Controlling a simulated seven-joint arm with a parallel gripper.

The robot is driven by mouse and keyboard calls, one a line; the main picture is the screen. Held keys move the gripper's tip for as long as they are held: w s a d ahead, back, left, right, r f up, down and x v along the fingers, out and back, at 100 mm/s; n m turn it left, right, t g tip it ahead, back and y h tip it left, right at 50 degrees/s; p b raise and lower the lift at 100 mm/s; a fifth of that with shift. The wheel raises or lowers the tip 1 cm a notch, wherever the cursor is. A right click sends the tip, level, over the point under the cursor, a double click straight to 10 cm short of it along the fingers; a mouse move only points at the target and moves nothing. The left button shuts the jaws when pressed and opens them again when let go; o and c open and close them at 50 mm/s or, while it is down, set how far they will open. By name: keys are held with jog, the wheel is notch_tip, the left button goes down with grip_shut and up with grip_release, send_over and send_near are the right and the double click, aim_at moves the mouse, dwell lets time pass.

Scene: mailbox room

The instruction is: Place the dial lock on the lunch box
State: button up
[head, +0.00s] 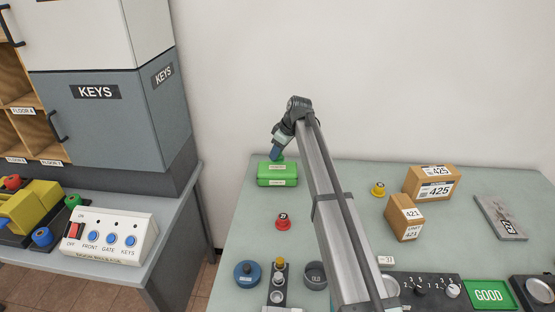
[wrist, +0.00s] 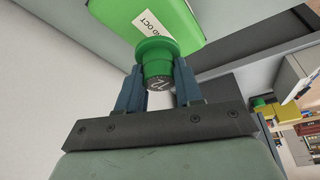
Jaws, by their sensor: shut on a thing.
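The lunch box (head: 262,179) is a green box with pale labels at the back left of the grey-green table. My gripper (head: 277,154) is directly over it, pointing down. In the wrist view my gripper (wrist: 158,84) is shut on a green dial lock (wrist: 155,50), round with a wide flange and a dark numbered face. The lunch box, with a white label, shows just beyond the dial lock in the wrist view (wrist: 178,18). I cannot tell whether the dial lock touches the lunch box. In the head view the dial lock is mostly hidden by the fingers.
A red dial (head: 283,223) and a yellow dial (head: 378,189) stand on the table. Two cartons (head: 432,182) and a grey flat case (head: 500,218) are at the right. A blue round container (head: 248,274) and a control panel (head: 425,288) are near the front. A wall rises behind.

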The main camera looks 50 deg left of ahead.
aim_at(278, 159)
jog(key=shift+f, duration=1.75)
jog(key=o, duration=1.1)
jog(key=shift+f, duration=0.15)
jog(key=v, duration=1.2)
